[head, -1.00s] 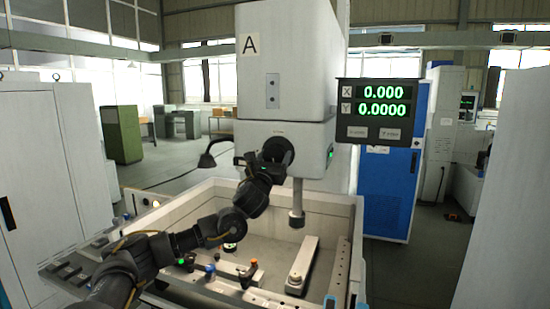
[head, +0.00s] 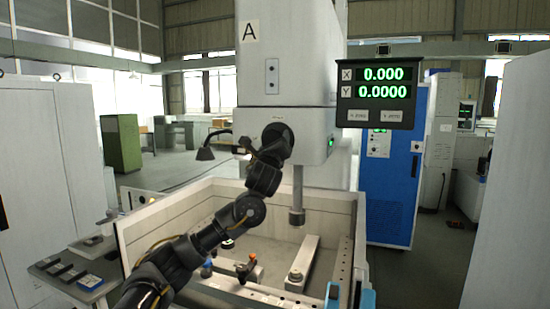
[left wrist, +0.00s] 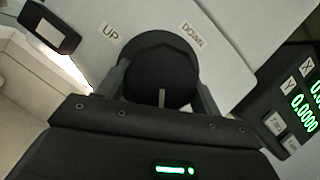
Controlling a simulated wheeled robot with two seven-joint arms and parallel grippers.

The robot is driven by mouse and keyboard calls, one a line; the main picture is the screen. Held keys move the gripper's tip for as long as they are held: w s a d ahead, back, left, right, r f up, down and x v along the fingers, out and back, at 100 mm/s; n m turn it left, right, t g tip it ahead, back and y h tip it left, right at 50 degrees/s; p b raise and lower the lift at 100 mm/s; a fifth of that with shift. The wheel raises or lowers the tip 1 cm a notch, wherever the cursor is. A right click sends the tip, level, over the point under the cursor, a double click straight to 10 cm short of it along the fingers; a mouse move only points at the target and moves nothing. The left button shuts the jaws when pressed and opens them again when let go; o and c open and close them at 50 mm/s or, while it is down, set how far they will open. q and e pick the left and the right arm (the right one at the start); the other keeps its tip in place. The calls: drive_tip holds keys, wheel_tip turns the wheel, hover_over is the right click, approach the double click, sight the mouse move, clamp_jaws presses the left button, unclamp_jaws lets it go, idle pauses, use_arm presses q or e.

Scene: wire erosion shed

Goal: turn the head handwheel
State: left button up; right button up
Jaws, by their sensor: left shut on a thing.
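The head handwheel (head: 280,133) is a dark round wheel on the front of the white machine head. In the left wrist view the black handwheel (left wrist: 160,62) lies between labels UP (left wrist: 110,33) and DOWN (left wrist: 191,36), with a pale mark at its lower edge. My left gripper (head: 272,148) reaches it from the front. In the left wrist view its fingers (left wrist: 162,88) sit on either side of the wheel, shut on it. Part of the wheel is hidden by the gripper in the head view. My right gripper is not in view.
A readout (head: 377,92) at the right shows X 0.000 and Y 0.0000. A spindle (head: 297,200) hangs over the open tank (head: 165,210), which holds a bar (head: 308,250) and small clamps. A dark lamp (head: 207,152) juts out left of the head.

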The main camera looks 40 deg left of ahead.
use_arm(q)
drive_tip(key=n+g+b, duration=0.1)
drive_tip(key=n+b, duration=0.2)
drive_tip(key=n+g+y+b, duration=0.1)
drive_tip(key=n+b, duration=0.2)
drive_tip(key=n, duration=0.1)
drive_tip(key=shift+f+g+y, duration=0.1)
drive_tip(key=shift+g+y, duration=0.2)
drive_tip(key=shift+g, duration=0.1)
drive_tip(key=n+g+b, duration=0.1)
drive_tip(key=n, duration=0.2)
drive_tip(key=shift+d+b, duration=0.1)
drive_tip(key=shift+b, duration=0.25)
drive_tip(key=n+g+b, duration=0.1)
drive_tip(key=n, duration=0.1)
drive_tip(key=shift+r+n, duration=0.2)
drive_tip(key=shift+n, duration=0.2)
drive_tip(key=shift+r+n+g+h, duration=0.1)
drive_tip(key=shift+n+g+h, duration=0.4)
drive_tip(key=shift+n, duration=0.8)
drive_tip(key=o, duration=1)
drive_tip(key=shift+h, duration=0.3)
